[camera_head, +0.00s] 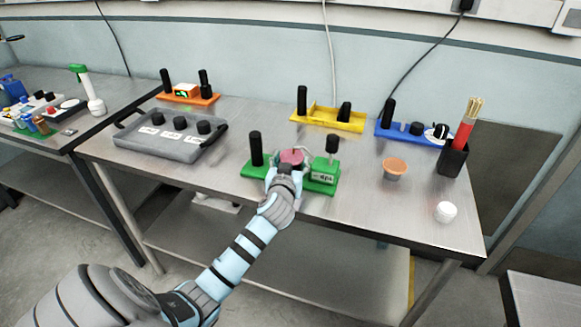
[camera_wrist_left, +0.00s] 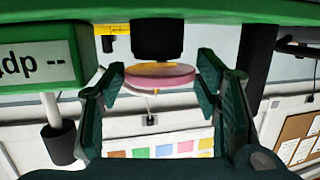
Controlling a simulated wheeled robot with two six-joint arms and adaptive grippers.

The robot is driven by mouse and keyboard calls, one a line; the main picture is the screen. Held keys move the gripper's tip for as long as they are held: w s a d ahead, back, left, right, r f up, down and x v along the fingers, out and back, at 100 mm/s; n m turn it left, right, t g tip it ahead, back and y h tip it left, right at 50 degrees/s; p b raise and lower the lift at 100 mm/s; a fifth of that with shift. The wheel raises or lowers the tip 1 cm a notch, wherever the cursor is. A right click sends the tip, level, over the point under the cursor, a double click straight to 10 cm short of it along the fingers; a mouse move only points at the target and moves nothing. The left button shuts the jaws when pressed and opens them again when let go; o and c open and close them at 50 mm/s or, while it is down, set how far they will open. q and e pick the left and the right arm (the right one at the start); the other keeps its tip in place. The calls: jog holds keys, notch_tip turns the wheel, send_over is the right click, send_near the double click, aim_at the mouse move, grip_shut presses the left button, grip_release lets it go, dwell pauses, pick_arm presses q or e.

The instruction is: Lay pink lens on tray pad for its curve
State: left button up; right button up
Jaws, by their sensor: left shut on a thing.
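The pink lens (camera_head: 291,156) is a thin round disc over the green module (camera_head: 258,171). In the left wrist view the pink lens (camera_wrist_left: 172,80) lies between the fingers of my left gripper (camera_wrist_left: 160,92), close to the end of a black post (camera_wrist_left: 158,40). I cannot tell whether lens and post touch. My left gripper (camera_head: 286,168) is shut on the lens. The grey tray (camera_head: 150,152) at the left of the table carries three black round pads (camera_head: 180,122) with white labels too small to read. My right gripper is not in view.
Orange (camera_head: 205,99), yellow (camera_head: 350,125) and blue (camera_head: 400,136) modules stand along the back. An orange-topped cup (camera_head: 395,168), a white jar (camera_head: 446,212) and a black holder (camera_head: 452,160) are at the right. Between tray and green module the metal table (camera_head: 225,150) is bare.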

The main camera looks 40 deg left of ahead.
pick_arm(q)
jog(key=shift+f, duration=0.15)
jog(key=shift+f+b, duration=0.35)
jog(key=shift+f, duration=0.05)
jog(key=o, duration=1)
jog(key=shift+r, duration=0.1)
